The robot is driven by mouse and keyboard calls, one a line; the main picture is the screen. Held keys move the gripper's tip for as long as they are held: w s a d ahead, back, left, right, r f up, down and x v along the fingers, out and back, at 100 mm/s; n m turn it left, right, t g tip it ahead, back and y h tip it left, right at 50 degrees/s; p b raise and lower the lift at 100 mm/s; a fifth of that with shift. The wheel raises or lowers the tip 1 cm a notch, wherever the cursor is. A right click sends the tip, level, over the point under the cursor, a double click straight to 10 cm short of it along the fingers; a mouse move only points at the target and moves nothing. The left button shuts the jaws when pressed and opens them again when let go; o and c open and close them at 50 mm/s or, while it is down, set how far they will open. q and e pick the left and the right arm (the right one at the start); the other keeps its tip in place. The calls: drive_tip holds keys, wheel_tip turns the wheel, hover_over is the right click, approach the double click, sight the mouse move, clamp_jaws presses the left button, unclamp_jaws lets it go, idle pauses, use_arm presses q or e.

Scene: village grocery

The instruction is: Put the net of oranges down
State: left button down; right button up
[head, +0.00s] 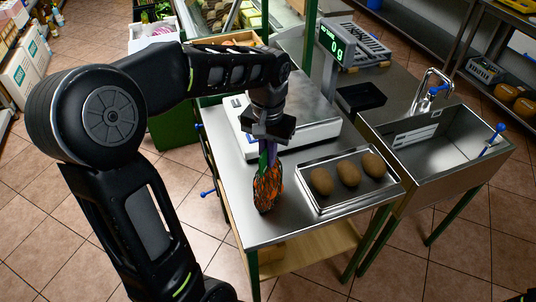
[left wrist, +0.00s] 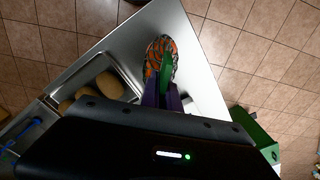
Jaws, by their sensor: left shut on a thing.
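The net of oranges (head: 267,190) hangs upright below my left gripper (head: 268,150), over the front left part of the steel counter (head: 235,190). My left gripper is shut on the green top of the net. In the left wrist view the orange netting (left wrist: 161,48) shows beyond the purple fingers of the left gripper (left wrist: 163,92), with the green strip between them. The net's lower end is at or just above the counter; I cannot tell whether it touches. My right gripper is not in view.
A metal tray (head: 318,207) with three brown oval items stands right of the net. A scale (head: 318,128) stands behind, its display (head: 331,44) reading 0 g. A sink (head: 440,150) adjoins the counter on the right. Bare counter surrounds the net in front and left.

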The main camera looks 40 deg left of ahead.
use_arm(q)
drive_tip(key=c, duration=1.6)
unclamp_jaws()
drive_tip(key=shift+f, duration=0.1)
drive_tip(key=shift+r, duration=0.45)
wheel_tip(320, 180, up, 8)
drive_tip(key=shift+f, duration=0.1)
wheel_tip(320, 180, up, 2)
drive_tip(key=shift+r+p, duration=0.15)
drive_tip(key=shift+p, duration=0.6)
drive_tip(key=shift+r+p, duration=0.7)
drive_tip(key=shift+p, duration=0.05)
